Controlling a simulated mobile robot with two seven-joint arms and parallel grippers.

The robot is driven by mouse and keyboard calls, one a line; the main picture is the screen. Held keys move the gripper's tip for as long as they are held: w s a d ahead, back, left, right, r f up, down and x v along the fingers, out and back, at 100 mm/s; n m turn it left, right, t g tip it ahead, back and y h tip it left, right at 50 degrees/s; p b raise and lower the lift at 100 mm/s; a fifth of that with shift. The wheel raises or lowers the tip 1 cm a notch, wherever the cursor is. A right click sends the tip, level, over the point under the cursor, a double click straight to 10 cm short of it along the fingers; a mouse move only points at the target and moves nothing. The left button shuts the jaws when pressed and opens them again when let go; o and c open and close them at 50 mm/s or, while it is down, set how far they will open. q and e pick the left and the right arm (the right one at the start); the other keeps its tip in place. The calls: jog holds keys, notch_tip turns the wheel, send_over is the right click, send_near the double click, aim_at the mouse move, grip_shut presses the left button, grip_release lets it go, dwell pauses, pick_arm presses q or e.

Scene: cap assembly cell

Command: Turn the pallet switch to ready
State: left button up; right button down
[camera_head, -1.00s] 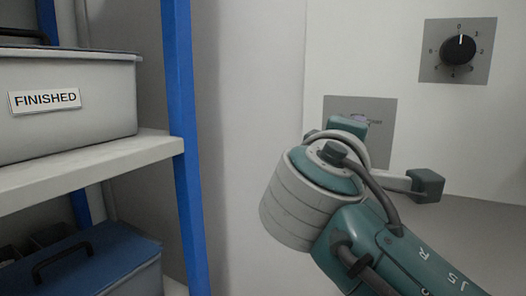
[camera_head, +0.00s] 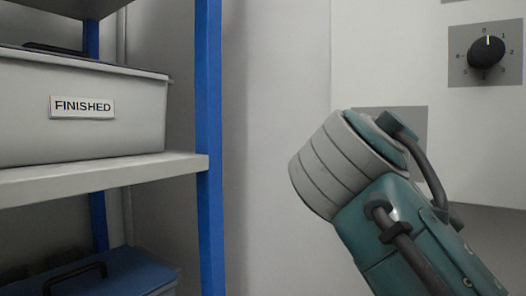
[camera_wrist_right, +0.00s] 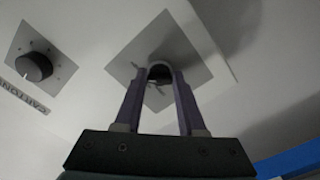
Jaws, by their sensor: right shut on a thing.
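In the right wrist view, the two purple fingers of my right gripper (camera_wrist_right: 160,82) are closed around a dark round switch knob (camera_wrist_right: 160,71) on a grey square plate (camera_wrist_right: 190,61). The fingers hide most of the knob, and I cannot read its setting or any label. In the head view, part of this plate (camera_head: 412,122) shows behind my teal and grey right arm. The arm hides the knob and the gripper there. My left gripper is in neither view.
A second dark dial (camera_head: 486,52) with numbers around it sits higher up to the right; its white mark points up. It also shows in the wrist view (camera_wrist_right: 34,67). On the left, a blue-posted shelf (camera_head: 208,130) holds a grey FINISHED box (camera_head: 120,135) above a blue-lidded box (camera_head: 110,272).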

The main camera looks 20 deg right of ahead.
dwell(0.4)
jog(key=shift+c, duration=2.4)
grip_release()
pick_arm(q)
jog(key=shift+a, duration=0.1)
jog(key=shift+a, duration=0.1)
pick_arm(e)
jog(key=shift+r, duration=0.1)
